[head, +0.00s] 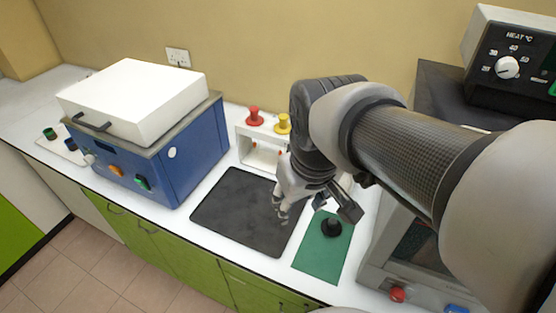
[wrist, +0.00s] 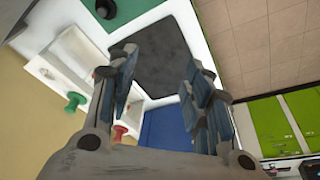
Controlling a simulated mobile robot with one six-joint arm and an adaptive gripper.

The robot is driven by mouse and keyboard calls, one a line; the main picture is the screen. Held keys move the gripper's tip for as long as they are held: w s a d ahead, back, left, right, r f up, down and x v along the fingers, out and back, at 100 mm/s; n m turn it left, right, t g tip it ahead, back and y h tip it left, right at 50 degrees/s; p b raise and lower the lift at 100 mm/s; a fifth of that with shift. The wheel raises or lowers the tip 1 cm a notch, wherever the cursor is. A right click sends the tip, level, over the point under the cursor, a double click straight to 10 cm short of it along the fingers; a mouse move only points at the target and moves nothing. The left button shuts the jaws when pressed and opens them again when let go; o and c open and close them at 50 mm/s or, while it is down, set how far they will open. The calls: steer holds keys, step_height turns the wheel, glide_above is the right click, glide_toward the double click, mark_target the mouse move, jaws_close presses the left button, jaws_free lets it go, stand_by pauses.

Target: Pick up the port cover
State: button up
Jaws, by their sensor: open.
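A black knob-like piece (head: 331,227) stands on the green mat (head: 318,254), right of my gripper; I take it for the port cover, though no label shows this. It also shows at the top of the wrist view (wrist: 105,8). My gripper (head: 281,207) is open and empty above the right part of the black mat (head: 238,208). In the wrist view its fingers (wrist: 160,65) are spread apart with the black mat between and beyond them. Nothing touches the fingers.
A white rack (head: 262,152) holds red (head: 254,115) and yellow (head: 283,122) knobs behind the black mat; my arm hides part of it. A blue machine with a white lid (head: 140,100) stands left. A grey machine (head: 380,265) stands right. The black mat is clear.

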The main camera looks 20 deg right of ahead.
steer(key=w+d+f+g, duration=0.2)
steer(key=w+d+f, duration=0.4)
steer(key=d, duration=0.4)
steer(key=g+b, duration=0.1)
steer(key=b, duration=0.3)
glide_above(333, 221)
steer(key=shift+m+y, duration=0.3)
step_height(333, 221, down, 18)
steer(key=shift+f, duration=0.15)
steer(key=shift+w+f+b, duration=0.1)
steer(key=shift+f+b, duration=1.35)
steer(key=shift+f, duration=1.7)
steer(key=shift+r, duration=0.1)
steer(key=shift+c, duration=0.6)
jaws_close()
